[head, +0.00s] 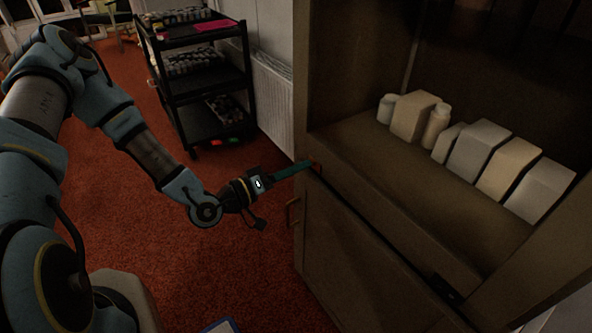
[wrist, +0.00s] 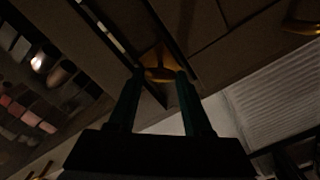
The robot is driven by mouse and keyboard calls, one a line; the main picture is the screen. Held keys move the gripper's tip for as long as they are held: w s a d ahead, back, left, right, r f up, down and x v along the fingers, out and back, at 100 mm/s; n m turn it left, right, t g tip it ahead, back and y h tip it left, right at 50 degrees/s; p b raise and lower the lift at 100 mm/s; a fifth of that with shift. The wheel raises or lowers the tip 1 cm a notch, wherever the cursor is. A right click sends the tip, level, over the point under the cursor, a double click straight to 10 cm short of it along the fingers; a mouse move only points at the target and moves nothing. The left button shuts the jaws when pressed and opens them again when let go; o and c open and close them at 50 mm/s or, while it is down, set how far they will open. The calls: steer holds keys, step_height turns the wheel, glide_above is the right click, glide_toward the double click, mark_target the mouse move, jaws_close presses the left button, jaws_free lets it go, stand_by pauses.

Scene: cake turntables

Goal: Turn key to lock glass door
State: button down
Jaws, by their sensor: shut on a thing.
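A wooden cabinet (head: 340,215) stands on the right, with an upper shelf space and lower doors. The glass door itself is hard to make out in the dim light. A small brass key (head: 317,165) is at the cabinet's left front edge, just below the shelf level. It shows larger in the wrist view (wrist: 158,62), against the cabinet face. My gripper (head: 311,165), with dark teal fingers, reaches the cabinet edge from the left and is shut on the key. In the wrist view the fingertips (wrist: 160,76) sit on either side of its head. The lock itself is hidden.
Several pale boxes and bottles (head: 480,150) stand on the cabinet shelf. A brass handle (head: 291,213) sticks out below my gripper. A black cart (head: 200,95) and a white radiator (head: 272,95) are behind. Red carpet (head: 150,240) lies open at left.

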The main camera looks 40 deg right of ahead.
steer(key=shift+f+n+b, duration=0.2)
steer(key=shift+n+b, duration=0.45)
steer(key=shift+n, duration=3.55)
steer(key=shift+c, duration=1.6)
jaws_free()
steer(key=a+b, duration=0.1)
steer(key=a, duration=1)
steer(key=shift+w, duration=0.35)
